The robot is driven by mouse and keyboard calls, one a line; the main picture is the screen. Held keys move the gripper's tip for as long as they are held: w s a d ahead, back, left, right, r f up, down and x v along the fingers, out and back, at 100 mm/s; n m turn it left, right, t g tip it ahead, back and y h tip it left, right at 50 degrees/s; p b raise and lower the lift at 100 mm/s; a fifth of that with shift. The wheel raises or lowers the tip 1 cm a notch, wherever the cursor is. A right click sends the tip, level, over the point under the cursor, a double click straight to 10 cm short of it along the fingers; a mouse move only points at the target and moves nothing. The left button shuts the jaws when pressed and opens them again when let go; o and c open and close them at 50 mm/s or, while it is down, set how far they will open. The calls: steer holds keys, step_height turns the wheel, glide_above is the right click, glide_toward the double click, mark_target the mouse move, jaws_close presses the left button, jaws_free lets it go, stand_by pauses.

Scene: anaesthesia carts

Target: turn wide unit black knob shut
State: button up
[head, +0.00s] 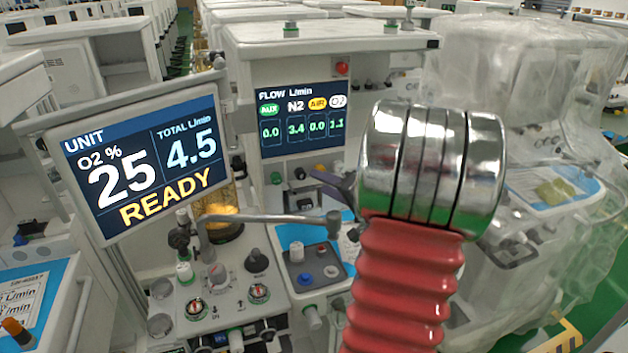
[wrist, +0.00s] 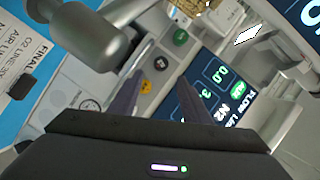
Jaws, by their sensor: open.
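The wide unit (head: 330,50) stands at the centre of the head view, with its flow display (head: 303,131) reading N2 3.4. Below the display is a row of small knobs. The black knob (head: 299,173) sits between a green and a yellow one; the wrist view also shows it (wrist: 160,62). My gripper (head: 330,180) shows only as a dark finger to the right of the knobs; my arm hides the rest. In the wrist view my gripper (wrist: 161,80) is open and empty. The black knob appears between and beyond its fingertips, apparently untouched.
A green knob (wrist: 180,37) and a yellow knob (wrist: 146,86) flank the black one closely. A grey bar with a cylindrical end (head: 334,224) juts out below the row. A large READY screen (head: 140,165) stands at left. Another black knob (head: 257,260) is on the lower console.

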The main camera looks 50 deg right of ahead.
steer(key=shift+v, duration=2.25)
steer(key=w+a+n+g+y, duration=0.2)
steer(key=a+n+g+y, duration=0.15)
steer(key=a, duration=0.95)
steer(key=w+a+n+g+y, duration=0.2)
steer(key=w+a+n+y, duration=0.15)
steer(key=a, duration=0.95)
steer(key=s+a+n+g, duration=0.3)
steer(key=s+a+g, duration=0.15)
steer(key=a, duration=0.75)
steer(key=s+a+r+n+h, duration=0.1)
steer(key=s+a+n+h, duration=0.3)
steer(key=s, duration=0.6)
steer(key=shift+a+h, duration=0.3)
steer(key=shift+a, duration=0.1)
steer(key=shift+r, duration=0.1)
